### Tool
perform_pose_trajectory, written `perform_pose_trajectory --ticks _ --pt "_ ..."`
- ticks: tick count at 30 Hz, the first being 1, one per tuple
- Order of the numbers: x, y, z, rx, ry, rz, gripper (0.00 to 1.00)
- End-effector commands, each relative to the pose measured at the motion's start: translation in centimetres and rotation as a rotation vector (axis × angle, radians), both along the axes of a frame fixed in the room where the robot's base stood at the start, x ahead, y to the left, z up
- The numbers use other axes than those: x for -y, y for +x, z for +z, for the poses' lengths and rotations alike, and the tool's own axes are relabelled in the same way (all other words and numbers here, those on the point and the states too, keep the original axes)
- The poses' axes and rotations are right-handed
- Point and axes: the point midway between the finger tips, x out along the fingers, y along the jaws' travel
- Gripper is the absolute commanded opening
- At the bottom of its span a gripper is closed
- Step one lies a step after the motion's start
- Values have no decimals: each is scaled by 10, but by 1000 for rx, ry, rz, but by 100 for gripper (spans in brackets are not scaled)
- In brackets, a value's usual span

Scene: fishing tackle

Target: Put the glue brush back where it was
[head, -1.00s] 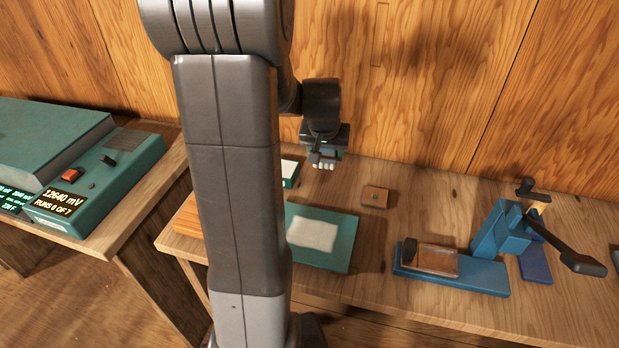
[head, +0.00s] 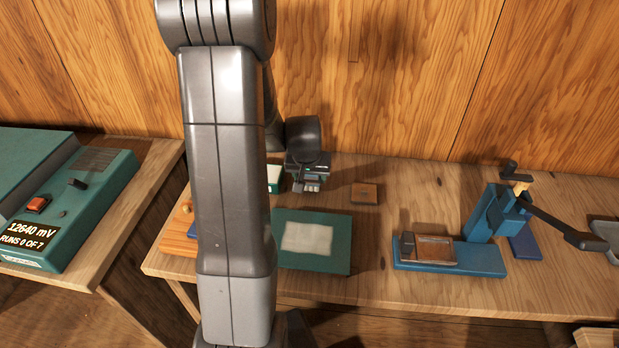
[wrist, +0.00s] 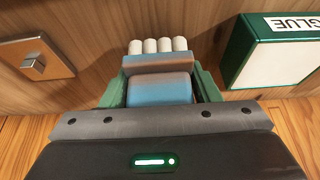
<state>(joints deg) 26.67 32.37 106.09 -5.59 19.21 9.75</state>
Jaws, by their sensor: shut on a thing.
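My gripper (head: 308,184) is over the back of the bench, shut on the glue brush. In the wrist view the brush (wrist: 158,88) sits between the green jaws (wrist: 160,90), with a blue and brownish body and a row of several white tufts at its far end. The tufts also show below my gripper in the head view. A white and green box marked GLUE (wrist: 280,55) is just right of the jaws in the wrist view; it shows left of my gripper in the head view (head: 274,178). I cannot tell whether the brush touches the bench.
A small wooden block with a square metal fitting (head: 364,193) lies right of my gripper. A green mat with a pale sheet (head: 335,256) lies in front. A blue clamp-like device (head: 480,258) stands farther right. The wooden wall is close behind.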

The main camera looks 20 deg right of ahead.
Motion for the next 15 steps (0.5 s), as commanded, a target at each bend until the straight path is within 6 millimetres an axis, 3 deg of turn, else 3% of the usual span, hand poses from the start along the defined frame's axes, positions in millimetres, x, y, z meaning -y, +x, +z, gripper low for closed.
perform_pose_trajectory --ticks 3,15 --pt "0 0 -9 0 1 0 35" --pt "0 0 -15 1 0 0 35"
